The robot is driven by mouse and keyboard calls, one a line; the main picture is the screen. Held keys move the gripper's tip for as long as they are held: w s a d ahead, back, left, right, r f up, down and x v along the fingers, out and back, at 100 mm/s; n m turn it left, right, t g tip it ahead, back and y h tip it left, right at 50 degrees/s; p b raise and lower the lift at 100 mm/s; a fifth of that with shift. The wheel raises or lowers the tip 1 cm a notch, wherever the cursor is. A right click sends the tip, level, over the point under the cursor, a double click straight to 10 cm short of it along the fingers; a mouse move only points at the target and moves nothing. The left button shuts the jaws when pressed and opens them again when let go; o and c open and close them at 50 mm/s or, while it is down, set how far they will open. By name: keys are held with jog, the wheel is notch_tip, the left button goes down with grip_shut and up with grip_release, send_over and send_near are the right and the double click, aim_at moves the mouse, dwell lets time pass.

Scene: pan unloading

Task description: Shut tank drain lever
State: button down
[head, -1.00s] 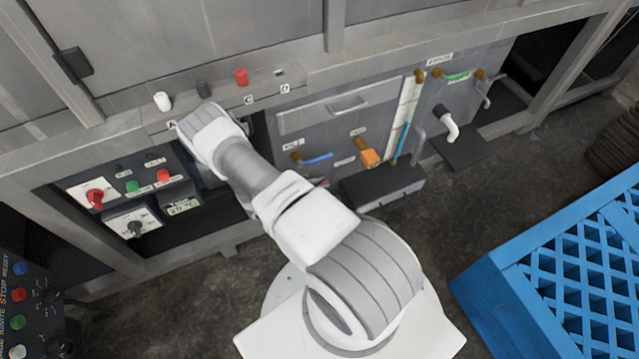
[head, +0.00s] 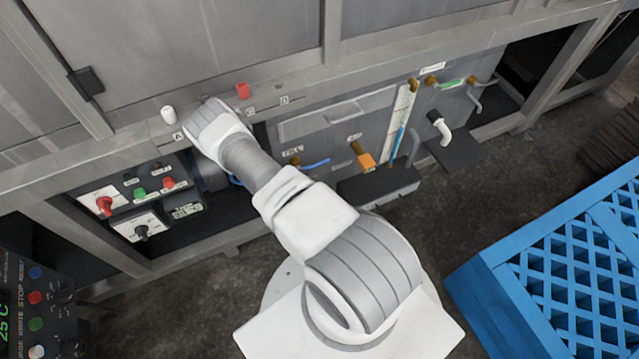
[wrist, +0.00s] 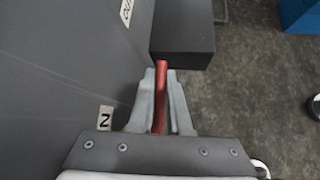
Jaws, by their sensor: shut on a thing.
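A red lever (wrist: 161,95) shows in the wrist view, pointing away from the camera beside the grey panel (wrist: 65,60). My gripper (wrist: 162,74) is shut on this red lever, with a pale finger on each side and the lever's tip just past the fingertips. A white label (wrist: 105,118) with an N on it is on the panel to the left of the fingers. In the head view my arm hides the gripper and the red lever.
A dark box (wrist: 183,32) lies ahead of the fingertips. In the head view, a blue lever (head: 316,163), an orange handle (head: 365,160) and a white spout (head: 444,134) stick out from the front. A blue crate (head: 560,250) stands at right on open floor.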

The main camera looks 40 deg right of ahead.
jog(key=shift+f+y+p, duration=0.35)
jog(key=shift+y+p, duration=0.55)
jog(key=shift+p, duration=0.85)
jog(key=shift+f+y+p, duration=0.4)
jog(key=shift+f+p, duration=0.05)
jog(key=shift+p, duration=0.3)
jog(key=shift+f, duration=0.1)
jog(key=c, duration=0.9)
grip_release()
jog(key=shift+o, duration=0.2)
jog(key=p+v, duration=0.6)
jog(key=v, duration=1.1)
jog(key=shift+s+r, duration=0.2)
jog(key=shift+s, duration=0.2)
